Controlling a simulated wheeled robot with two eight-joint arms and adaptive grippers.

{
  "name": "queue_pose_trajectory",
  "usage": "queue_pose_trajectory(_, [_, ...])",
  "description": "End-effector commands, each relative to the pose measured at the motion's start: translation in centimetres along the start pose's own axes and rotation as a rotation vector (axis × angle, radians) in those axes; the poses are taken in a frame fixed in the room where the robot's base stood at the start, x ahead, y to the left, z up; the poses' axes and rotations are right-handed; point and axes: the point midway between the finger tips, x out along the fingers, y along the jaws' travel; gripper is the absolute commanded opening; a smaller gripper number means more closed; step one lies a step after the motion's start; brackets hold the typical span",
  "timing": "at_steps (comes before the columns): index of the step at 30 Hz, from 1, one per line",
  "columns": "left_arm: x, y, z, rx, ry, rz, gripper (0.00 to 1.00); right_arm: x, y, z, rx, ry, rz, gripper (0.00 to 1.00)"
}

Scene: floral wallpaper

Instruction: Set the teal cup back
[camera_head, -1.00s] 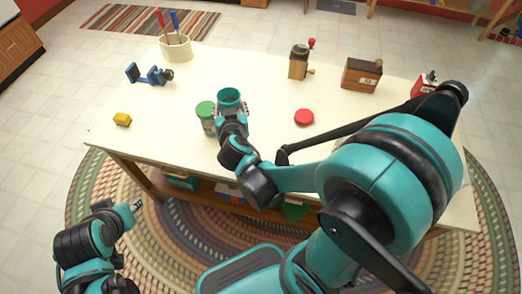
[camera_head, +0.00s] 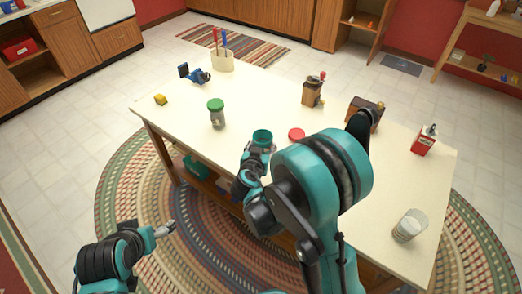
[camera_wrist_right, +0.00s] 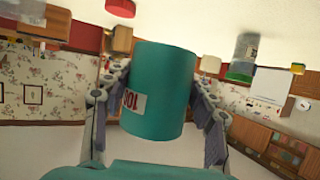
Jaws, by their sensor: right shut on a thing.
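The teal cup (camera_head: 262,138) is held upright, mouth up, at the near edge of the table (camera_head: 192,133). In the right wrist view the cup (camera_wrist_right: 160,92) fills the middle and shows a white and red label. My right gripper (camera_wrist_right: 158,108) is shut on it, one finger on each side. In the head view this gripper is mostly hidden behind the cup and my arm. Whether the cup touches the tabletop is unclear. My left gripper (camera_head: 164,229) is low over the rug, away from the table, with nothing visible in it; its jaw opening is too small to judge.
A green-lidded jar (camera_head: 216,114) stands left of the cup. A grinder (camera_head: 313,92), wooden box (camera_head: 364,112), red tin (camera_head: 424,141) and glass (camera_head: 409,226) stand rightward. The table's left middle is clear.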

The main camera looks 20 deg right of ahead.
Motion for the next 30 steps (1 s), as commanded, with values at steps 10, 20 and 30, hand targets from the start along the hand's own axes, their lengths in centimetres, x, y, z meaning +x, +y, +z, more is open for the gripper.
queue_pose_trajectory(10, [0.9, 0.0, 0.7, 0.000, 0.000, 0.000, 0.85, 5.3, -1.3, 1.9, 0.017, 0.004, 0.037, 0.22])
queue_pose_trajectory(20, [2.9, 0.0, 2.1, 0.000, 0.000, 0.000, 0.85, 12.9, -3.7, 3.1, 0.016, 0.004, 0.036, 0.22])
queue_pose_trajectory(30, [4.1, 0.0, 2.9, 0.000, 0.000, 0.000, 0.85, 14.9, -4.2, 5.0, 0.016, 0.004, 0.034, 0.22])
